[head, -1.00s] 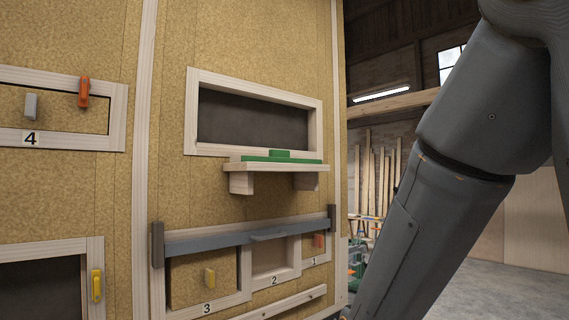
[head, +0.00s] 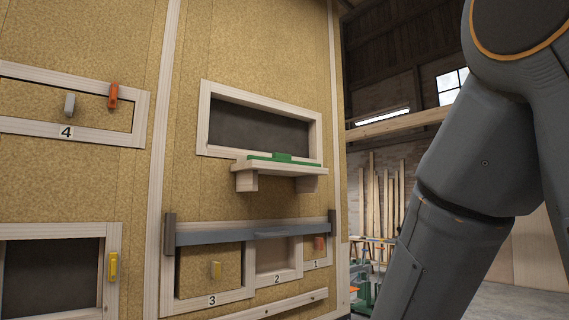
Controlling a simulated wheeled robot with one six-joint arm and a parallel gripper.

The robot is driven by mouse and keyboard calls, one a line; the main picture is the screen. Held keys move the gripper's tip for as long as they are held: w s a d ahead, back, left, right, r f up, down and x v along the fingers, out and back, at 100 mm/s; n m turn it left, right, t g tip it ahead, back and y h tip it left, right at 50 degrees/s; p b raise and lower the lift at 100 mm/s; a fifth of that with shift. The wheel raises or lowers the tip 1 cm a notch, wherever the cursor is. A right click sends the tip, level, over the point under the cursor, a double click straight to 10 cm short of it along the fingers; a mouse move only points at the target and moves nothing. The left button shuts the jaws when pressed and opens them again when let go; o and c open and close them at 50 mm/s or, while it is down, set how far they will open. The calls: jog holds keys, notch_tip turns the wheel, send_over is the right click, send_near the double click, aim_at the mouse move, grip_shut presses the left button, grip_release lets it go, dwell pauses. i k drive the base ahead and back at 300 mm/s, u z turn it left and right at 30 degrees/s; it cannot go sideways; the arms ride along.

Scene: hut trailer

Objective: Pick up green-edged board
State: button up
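The green-edged board (head: 283,158) lies on a small wooden shelf (head: 270,170) under a dark window opening in the hut wall. Its green strip and a raised green block on top show; the rest of it is hard to make out at this angle. My arm fills the right side of the head view and runs down out of the picture at the bottom. My gripper is out of view, so I cannot see its state. Nothing of mine touches the board in view.
Below the shelf, a grey bar (head: 220,236) crosses compartments numbered 3, 2 and 1. A slanted wooden rail (head: 270,305) is beneath. At left are panel 4 (head: 60,105) with an orange latch (head: 113,95) and an opening with a yellow latch (head: 113,265). Open floor lies at right.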

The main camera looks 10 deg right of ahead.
aim_at(282, 160)
jog(key=z, duration=1.4)
jog(key=i, duration=1.35)
jog(key=u, duration=0.15)
